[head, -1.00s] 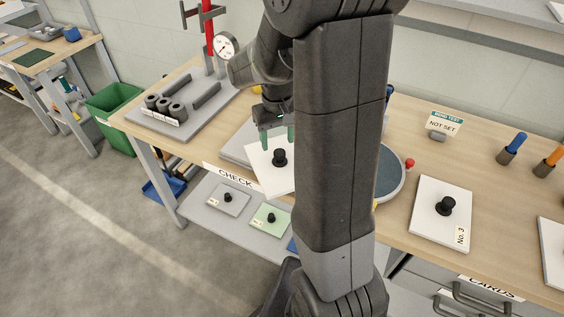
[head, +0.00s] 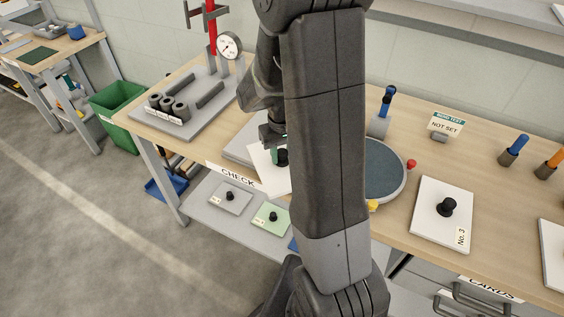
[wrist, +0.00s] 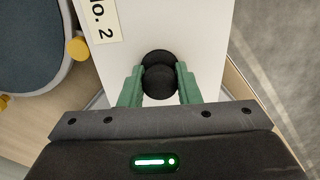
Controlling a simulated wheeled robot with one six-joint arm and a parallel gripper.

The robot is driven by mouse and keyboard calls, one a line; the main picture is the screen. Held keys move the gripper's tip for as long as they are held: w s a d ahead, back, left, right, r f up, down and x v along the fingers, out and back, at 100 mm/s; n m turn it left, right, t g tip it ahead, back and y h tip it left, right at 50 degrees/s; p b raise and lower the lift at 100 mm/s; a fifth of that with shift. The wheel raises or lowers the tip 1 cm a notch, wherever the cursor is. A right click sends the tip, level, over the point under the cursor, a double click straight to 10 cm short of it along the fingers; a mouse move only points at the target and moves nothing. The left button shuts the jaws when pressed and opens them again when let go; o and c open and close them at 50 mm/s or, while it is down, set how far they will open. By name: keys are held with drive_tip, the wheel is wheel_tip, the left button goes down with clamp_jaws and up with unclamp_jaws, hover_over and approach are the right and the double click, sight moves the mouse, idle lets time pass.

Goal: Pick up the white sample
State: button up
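The white sample is a white square plate with a black knob in its middle. It sits at the check end of the bench in the head view (head: 262,178), partly behind my arm, and fills the upper middle of the wrist view (wrist: 195,45), with a "No. 2" label. My gripper is down over it in the head view (head: 276,146). In the wrist view my gripper's green fingers (wrist: 160,82) stand on either side of the black knob, very close to it. I cannot tell whether they press on it.
Another white plate, No. 3 (head: 428,224), lies to the right. A round dark turntable (head: 384,172) stands behind my arm. A grey rack with black cylinders (head: 205,117) is at left, and small plates lie on the lower shelf (head: 205,205).

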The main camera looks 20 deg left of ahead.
clamp_jaws()
drive_tip(key=shift+r, duration=0.1)
